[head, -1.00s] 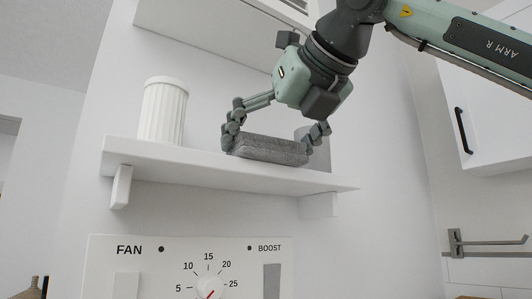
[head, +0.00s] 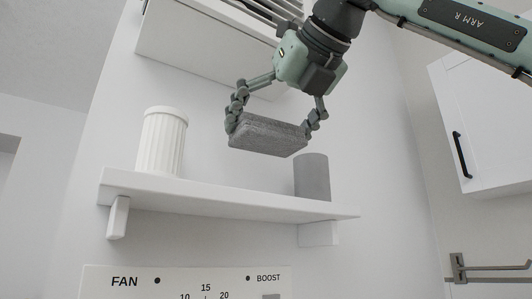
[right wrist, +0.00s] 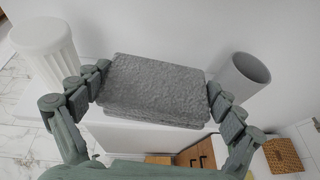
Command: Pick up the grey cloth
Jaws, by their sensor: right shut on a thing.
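The grey cloth (head: 268,135) is a folded, rough-textured block. My right gripper (head: 276,122) is shut on it, with one finger at each end. The cloth hangs in the air above the white shelf (head: 230,199), apart from it and slightly tilted. In the right wrist view the cloth (right wrist: 155,90) spans the space between the two fingers of my right gripper (right wrist: 158,95). My left gripper is in neither view.
A white fluted canister (head: 163,143) stands on the shelf's left part. A plain grey cup (head: 312,177) stands near its right end. A white slatted unit (head: 200,48) is on the wall above. A fan control panel (head: 190,283) is below. A white cabinet (head: 490,125) is at the right.

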